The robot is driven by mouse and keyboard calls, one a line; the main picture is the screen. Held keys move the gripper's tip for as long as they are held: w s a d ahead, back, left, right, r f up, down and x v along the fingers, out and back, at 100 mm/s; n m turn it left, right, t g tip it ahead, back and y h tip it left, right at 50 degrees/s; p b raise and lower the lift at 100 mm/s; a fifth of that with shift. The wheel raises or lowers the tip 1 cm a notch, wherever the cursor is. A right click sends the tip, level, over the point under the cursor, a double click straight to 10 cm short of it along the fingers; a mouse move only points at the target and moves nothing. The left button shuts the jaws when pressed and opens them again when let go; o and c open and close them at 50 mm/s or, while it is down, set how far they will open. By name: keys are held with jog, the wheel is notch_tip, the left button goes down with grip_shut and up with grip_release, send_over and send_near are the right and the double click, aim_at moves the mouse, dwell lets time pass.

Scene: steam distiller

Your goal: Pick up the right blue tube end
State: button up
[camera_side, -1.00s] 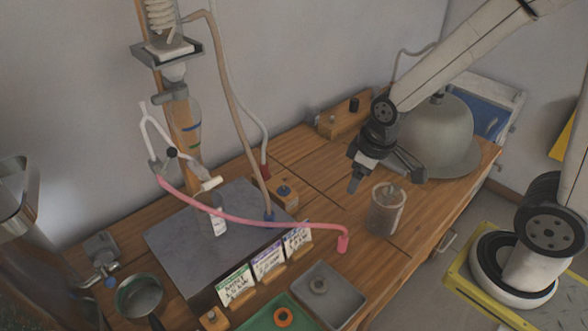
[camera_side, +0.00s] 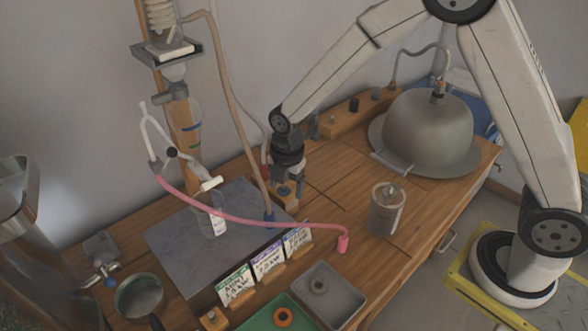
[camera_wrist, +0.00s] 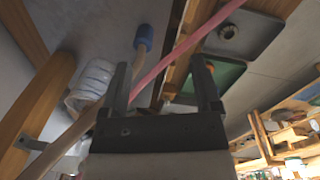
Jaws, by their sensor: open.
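The blue tube end (camera_side: 269,216) caps the lower end of the tan tube (camera_side: 230,100), at the right back part of the grey plate (camera_side: 165,245). In the wrist view the blue end (camera_wrist: 143,36) lies ahead of the fingers, nearer the left one. My gripper (camera_side: 287,192) hangs just to the right of the tan tube and slightly above the blue end in the side view. Its open fingers also show in the wrist view (camera_wrist: 162,68). I see nothing held between them.
Price-like cards (camera_side: 267,262) stand at the plate's front edge. A jar (camera_side: 386,210) and a metal dome (camera_side: 428,132) stand to the right. The tabletop between jar and gripper is clear.

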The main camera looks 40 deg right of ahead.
aim_at(269, 213)
jog(key=a+f+n, duration=0.1)
jog(key=w+a+f+n, duration=0.1)
jog(key=n, duration=0.1)
jog(key=w+a+f+n, duration=0.1)
jog(key=n, duration=0.1)
jog(key=shift+w+a+g, duration=0.15)
jog(key=shift+w+g, duration=0.05)
jog(key=shift+g, duration=0.1)
jog(key=shift+f, duration=1.3)
jog(key=shift+a+f, duration=0.1)
jog(key=shift+f, duration=2.5)
grip_shut()
